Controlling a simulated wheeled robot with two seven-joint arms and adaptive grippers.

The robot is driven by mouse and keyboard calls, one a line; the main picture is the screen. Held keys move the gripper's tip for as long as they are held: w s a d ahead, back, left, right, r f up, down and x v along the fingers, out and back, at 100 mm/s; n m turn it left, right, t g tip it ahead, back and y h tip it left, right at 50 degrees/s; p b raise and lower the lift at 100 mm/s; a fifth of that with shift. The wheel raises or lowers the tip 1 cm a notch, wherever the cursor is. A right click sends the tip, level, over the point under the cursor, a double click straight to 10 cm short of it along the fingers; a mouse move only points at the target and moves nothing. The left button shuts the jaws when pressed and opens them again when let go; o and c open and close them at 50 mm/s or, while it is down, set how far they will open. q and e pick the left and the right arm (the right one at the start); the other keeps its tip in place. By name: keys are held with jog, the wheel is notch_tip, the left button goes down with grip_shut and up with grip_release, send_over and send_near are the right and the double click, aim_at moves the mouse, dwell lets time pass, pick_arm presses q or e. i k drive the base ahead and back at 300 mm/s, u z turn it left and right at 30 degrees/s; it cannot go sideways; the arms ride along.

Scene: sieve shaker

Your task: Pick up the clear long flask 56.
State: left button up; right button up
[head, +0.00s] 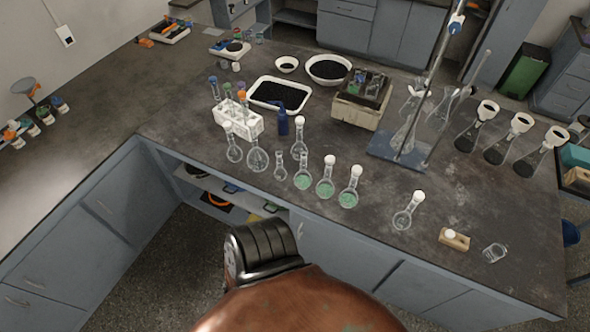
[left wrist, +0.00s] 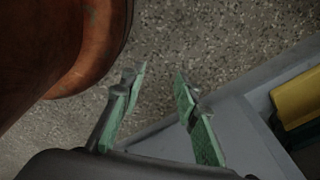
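Several clear long-necked flasks stand near the front edge of the bench in the head view. A small clear flask (head: 280,170) and a capped clear flask (head: 299,143) stand close by. Another capped clear flask (head: 405,217) stands alone further right. No number is legible, so I cannot tell which is 56. My left gripper (left wrist: 160,90) is open and empty over the floor in the left wrist view. My right gripper is not in view.
Flasks with green contents (head: 325,188) stand between the clear ones. The bench front (head: 345,245) lies beyond my arm.

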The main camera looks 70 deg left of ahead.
aim_at(302, 179)
jog(key=u, duration=2)
jog(key=k, duration=0.15)
jog(key=u, duration=0.4)
